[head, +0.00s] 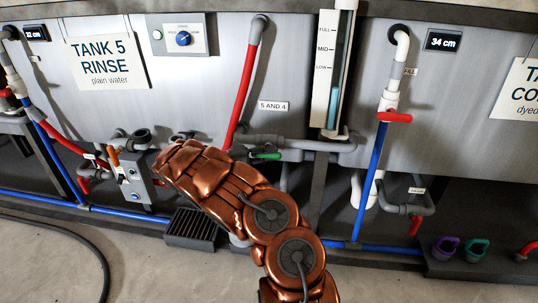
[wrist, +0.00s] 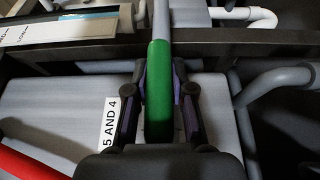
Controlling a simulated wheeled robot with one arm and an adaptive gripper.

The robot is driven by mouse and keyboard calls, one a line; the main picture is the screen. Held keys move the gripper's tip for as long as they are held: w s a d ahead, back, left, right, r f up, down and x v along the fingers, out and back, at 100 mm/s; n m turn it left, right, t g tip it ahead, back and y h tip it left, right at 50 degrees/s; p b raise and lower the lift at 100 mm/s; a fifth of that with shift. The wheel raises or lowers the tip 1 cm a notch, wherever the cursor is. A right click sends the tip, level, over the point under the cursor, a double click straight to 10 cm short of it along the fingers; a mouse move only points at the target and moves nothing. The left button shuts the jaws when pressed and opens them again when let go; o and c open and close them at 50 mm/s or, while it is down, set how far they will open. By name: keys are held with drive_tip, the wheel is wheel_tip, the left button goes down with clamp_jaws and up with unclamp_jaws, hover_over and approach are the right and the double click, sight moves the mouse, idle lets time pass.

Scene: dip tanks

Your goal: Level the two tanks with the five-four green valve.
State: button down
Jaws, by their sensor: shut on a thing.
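The green valve handle (head: 266,156) shows in the head view just below the grey pipe (head: 300,144) under the "5 AND 4" label (head: 273,106). In the wrist view the green handle (wrist: 160,110) runs lengthwise between the two dark fingers of my gripper (wrist: 159,85). The fingers are shut on it. The "5 AND 4" label also shows there (wrist: 110,122). My arm hides the gripper and part of the valve in the head view. The left display (head: 36,33) by Tank 5 appears to read 32 cm. The right tank's display (head: 443,40) reads 34 cm.
A red pipe (head: 243,85) rises left of the sight gauge (head: 334,70). A red handle (head: 394,117) marks the fill line at right. An orange-handled switch box (head: 135,180) stands at left. Purple (head: 446,247) and teal (head: 476,250) items sit low at right.

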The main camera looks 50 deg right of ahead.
sight(253, 156)
drive_tip(key=c, duration=1)
unclamp_jaws()
drive_tip(key=v, duration=0.9)
drive_tip(key=shift+v, duration=1.35)
drive_tip(key=shift+a, duration=0.1)
